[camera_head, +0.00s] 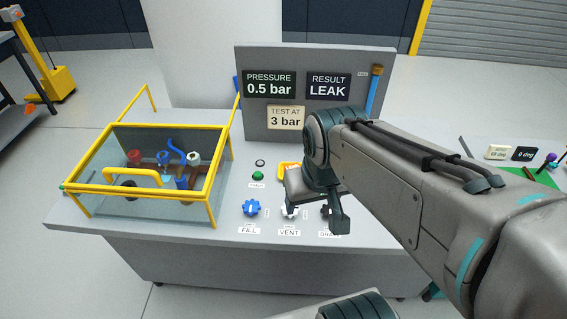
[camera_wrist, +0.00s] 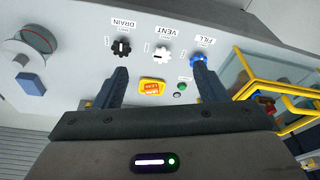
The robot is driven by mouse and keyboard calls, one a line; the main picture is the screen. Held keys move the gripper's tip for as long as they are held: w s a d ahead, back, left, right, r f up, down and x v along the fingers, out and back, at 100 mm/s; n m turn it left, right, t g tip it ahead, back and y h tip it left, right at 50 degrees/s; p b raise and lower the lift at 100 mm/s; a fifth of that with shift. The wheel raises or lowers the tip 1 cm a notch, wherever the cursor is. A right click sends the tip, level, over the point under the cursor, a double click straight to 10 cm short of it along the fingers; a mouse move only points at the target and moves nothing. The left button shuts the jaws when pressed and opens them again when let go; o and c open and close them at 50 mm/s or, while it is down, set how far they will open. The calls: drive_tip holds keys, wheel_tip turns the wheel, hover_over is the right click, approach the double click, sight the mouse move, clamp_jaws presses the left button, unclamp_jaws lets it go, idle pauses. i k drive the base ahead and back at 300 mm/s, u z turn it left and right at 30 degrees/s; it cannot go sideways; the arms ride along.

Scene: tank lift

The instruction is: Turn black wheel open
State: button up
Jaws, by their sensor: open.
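The black wheel sits above the DRAIN label, at the right end of the row of three wheels on the bench top. In the head view, the black wheel (camera_head: 325,211) is partly hidden by my gripper (camera_head: 316,204). In the wrist view, the black wheel (camera_wrist: 121,47) shows whole, with a light bar across its hub. My gripper (camera_wrist: 160,68) is open and empty above the bench. In the wrist view, one fingertip appears just below the black wheel and the other overlaps the blue wheel. I cannot tell the height of the fingers above the wheels.
The white VENT wheel (camera_wrist: 162,55) and blue FILL wheel (camera_head: 251,208) stand beside it. A green button (camera_head: 258,176) and a yellow-framed orange piece (camera_wrist: 152,87) lie behind. A yellow-framed glass tank (camera_head: 100,187) is at left. The grey panel (camera_head: 315,125) reads 0.5 bar, LEAK.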

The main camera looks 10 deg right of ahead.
sight(325, 210)
drive_tip(key=k, duration=0.5)
drive_tip(key=z, duration=1)
drive_tip(key=i, duration=0.6)
drive_tip(key=u, duration=1.7)
drive_tip(key=k, duration=0.15)
drive_tip(key=z, duration=0.7)
